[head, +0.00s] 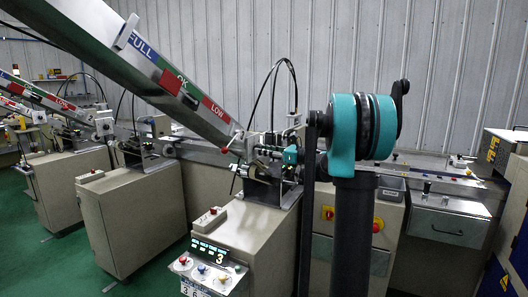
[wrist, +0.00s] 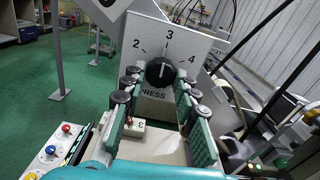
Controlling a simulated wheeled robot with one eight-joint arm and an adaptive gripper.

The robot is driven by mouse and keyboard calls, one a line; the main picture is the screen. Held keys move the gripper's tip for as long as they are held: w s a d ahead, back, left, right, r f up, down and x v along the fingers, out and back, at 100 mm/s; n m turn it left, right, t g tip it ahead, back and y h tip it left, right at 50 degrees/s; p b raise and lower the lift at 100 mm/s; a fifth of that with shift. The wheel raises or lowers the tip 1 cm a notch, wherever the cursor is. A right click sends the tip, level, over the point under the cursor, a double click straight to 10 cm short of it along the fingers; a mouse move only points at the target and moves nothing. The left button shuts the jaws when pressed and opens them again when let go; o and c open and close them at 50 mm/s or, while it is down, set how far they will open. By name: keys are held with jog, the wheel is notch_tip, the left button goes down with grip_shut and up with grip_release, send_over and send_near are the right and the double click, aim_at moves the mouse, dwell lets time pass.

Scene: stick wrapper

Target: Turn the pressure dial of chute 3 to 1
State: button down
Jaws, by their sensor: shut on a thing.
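The pressure dial (wrist: 161,73) is a round black knob on a pale plate (wrist: 195,43) marked 2, 3, 4 and PRESS in the wrist view. A white line on its face points up toward the 3; no 1 is visible. My gripper (wrist: 158,79) has its teal and black fingers on the left and right sides of the knob, closed on it. In the head view, the chute 3 machine (head: 242,238) shows a lit 3 below the sloping chute (head: 190,92). A small teal part of my gripper shows beside the machine's mechanism; the dial itself is hidden there.
A red button box (wrist: 134,127) sits below the dial, between my fingers in the picture. A panel of coloured buttons (wrist: 55,150) is at lower left. Similar machines (head: 132,205) stand to the left. Green floor between them is clear.

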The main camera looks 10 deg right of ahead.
jog(key=n, duration=2.3)
jog(key=shift+r, duration=0.1)
jog(key=shift+n, duration=0.3)
dwell(0.3)
jog(key=c, duration=1.2)
grip_release()
jog(key=shift+d, duration=0.1)
jog(key=shift+o, duration=0.2)
jog(key=v, duration=1.2)
